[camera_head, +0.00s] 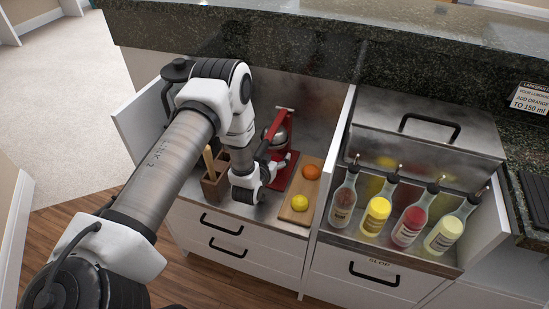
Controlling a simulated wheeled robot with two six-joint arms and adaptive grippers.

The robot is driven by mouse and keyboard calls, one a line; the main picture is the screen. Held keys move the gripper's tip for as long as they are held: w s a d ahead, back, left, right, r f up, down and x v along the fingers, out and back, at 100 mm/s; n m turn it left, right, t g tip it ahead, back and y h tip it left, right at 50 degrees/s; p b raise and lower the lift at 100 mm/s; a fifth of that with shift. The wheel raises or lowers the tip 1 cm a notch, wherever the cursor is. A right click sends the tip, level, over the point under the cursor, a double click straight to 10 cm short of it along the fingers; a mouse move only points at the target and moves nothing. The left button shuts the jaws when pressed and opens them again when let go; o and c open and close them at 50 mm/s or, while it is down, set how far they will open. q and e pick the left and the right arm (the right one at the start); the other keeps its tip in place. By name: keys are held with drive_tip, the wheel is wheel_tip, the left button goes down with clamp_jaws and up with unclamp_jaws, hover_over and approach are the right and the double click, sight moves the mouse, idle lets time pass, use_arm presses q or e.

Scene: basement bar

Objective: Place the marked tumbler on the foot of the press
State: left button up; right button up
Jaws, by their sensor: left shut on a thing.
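The red press (283,133) stands on the counter in the niche, with a metal upper part and a red foot (284,183). My left gripper (280,163) is low in front of the press, close to its foot. It is shut on what seems to be the tumbler, which is too small and too covered by the fingers to make out clearly. Its mark does not show, and I cannot tell whether it touches the foot. My right gripper is not in view.
A wooden board (298,207) with an orange (312,172) and a lemon (299,203) lies right of the press. A wooden holder (213,185) stands left of my wrist. Several pour-spout bottles (376,214) stand further right, before a steel lidded box (428,133).

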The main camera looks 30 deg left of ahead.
use_arm(q)
drive_tip(key=o, duration=1.4)
drive_tip(key=shift+r, duration=0.1)
drive_tip(key=f+v, duration=0.1)
drive_tip(key=v, duration=1.1)
drive_tip(key=s+d+f+g+h, duration=0.1)
drive_tip(key=s+d+f+g, duration=0.1)
drive_tip(key=f, duration=0.1)
drive_tip(key=s+d+f+g+h, duration=0.1)
drive_tip(key=s+d+f, duration=0.1)
drive_tip(key=s+d, duration=0.1)
drive_tip(key=shift+s+f+m+g, duration=0.1)
drive_tip(key=shift+f+m+g, duration=0.3)
drive_tip(key=s+d+f+g, duration=0.2)
drive_tip(key=s+g, duration=0.1)
drive_tip(key=s, duration=0.4)
drive_tip(key=s+d+f+g+h, duration=0.1)
drive_tip(key=s+d+f+g, duration=0.1)
drive_tip(key=s+g, duration=0.2)
drive_tip(key=s+d+f+m+g, duration=0.1)
drive_tip(key=s+d+f+g, duration=0.1)
drive_tip(key=s, duration=0.8)
drive_tip(key=shift+s+d+f+g, duration=0.1)
drive_tip(key=shift+d+f+g, duration=0.2)
drive_tip(key=shift+g, duration=0.5)
